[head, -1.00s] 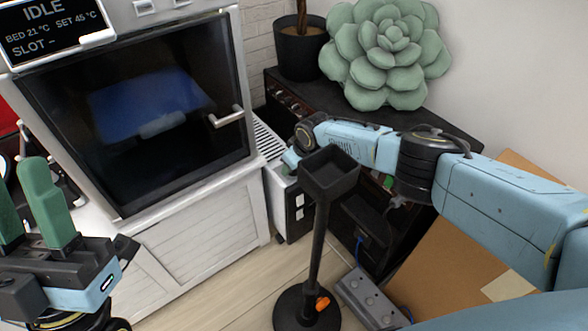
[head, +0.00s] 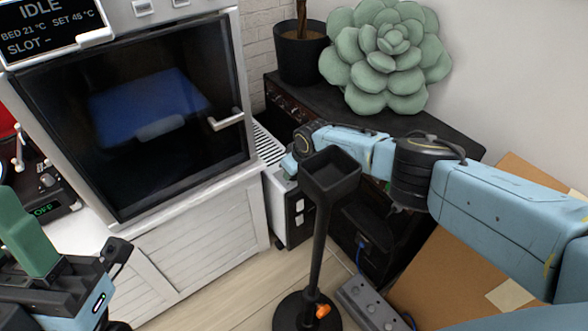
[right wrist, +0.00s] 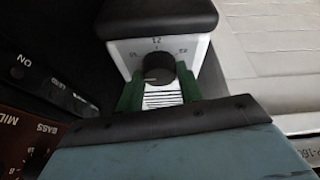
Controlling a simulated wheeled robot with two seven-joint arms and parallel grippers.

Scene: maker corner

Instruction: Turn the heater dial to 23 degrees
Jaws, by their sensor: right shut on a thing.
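The heater (head: 298,214) is a narrow white box with a dark side, standing between the white cabinet and the black shelf unit. In the right wrist view its black round dial (right wrist: 158,67) sits on a white face (right wrist: 190,48) with printed numbers too small to read surely. A pale pointer line shows on the dial's lower left. My right gripper (right wrist: 158,88) has its green fingers on both sides of the dial and is shut on it. In the head view the dial is hidden. My left gripper (head: 28,238) is at the lower left, away from the heater, partly cut off; one green finger shows.
A black stand with a square tray (head: 330,178) rises in front of the heater. A dark-windowed machine (head: 145,120) stands left. A plush succulent (head: 388,50) and a potted plant (head: 302,58) sit on the black unit. A power strip (head: 370,305) lies on the floor.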

